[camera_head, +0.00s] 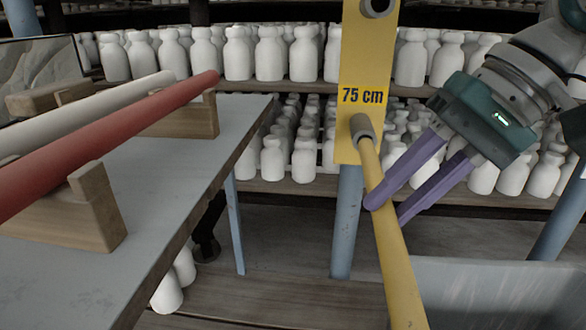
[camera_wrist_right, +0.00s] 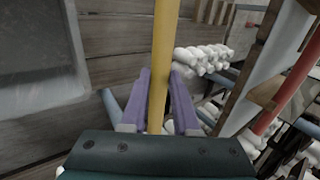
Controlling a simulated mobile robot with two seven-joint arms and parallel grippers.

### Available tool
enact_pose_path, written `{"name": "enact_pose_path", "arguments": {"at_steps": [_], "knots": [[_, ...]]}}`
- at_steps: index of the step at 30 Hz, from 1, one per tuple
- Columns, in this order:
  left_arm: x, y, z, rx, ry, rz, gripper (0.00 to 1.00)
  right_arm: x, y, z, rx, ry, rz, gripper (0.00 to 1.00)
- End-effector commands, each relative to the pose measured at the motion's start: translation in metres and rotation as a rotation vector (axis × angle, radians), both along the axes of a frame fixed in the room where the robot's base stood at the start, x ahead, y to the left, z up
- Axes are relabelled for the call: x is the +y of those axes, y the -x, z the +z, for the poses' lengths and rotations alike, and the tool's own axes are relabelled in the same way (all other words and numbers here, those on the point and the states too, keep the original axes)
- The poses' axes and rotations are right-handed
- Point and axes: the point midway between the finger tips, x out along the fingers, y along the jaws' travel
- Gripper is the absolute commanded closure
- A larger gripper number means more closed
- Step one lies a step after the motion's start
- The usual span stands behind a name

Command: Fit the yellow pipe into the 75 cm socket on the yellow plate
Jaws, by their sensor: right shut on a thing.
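The yellow plate (camera_head: 365,60) stands upright at the centre of the head view, marked "75 cm", with a grey ring-shaped socket (camera_head: 361,127) below the label. The yellow pipe (camera_head: 397,265) slants from the bottom edge up to this socket. Its upper end meets the socket's mouth in the picture; I cannot tell how far it is inside. My right gripper (camera_head: 387,208), with purple fingers, is shut on the pipe below the plate. The right wrist view shows the pipe (camera_wrist_right: 164,45) between both fingers (camera_wrist_right: 160,80). My left gripper is out of view.
A second grey socket (camera_head: 376,6) is higher on the plate. A grey table (camera_head: 185,185) at left bears a red pipe (camera_head: 110,138) and a white pipe (camera_head: 95,115) on wooden rests. Shelves of white bottles (camera_head: 270,55) stand behind. A grey bin (camera_head: 490,290) is at lower right.

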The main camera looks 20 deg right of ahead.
Motion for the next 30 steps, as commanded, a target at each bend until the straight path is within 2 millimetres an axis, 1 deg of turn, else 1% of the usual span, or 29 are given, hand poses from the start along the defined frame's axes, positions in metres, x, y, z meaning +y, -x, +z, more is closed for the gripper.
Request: {"name": "enact_pose_path", "arguments": {"at_steps": [6, 16, 30], "knots": [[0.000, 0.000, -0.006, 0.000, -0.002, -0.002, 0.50, 0.000, 0.000, 0.000, -0.002, 0.000, 0.000, 1.00], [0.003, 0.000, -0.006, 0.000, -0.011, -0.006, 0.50, 0.000, -0.001, 0.001, -0.003, -0.001, 0.000, 1.00], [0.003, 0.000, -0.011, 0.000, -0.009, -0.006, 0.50, -0.007, -0.012, 0.000, -0.004, 0.000, -0.002, 1.00]]}}
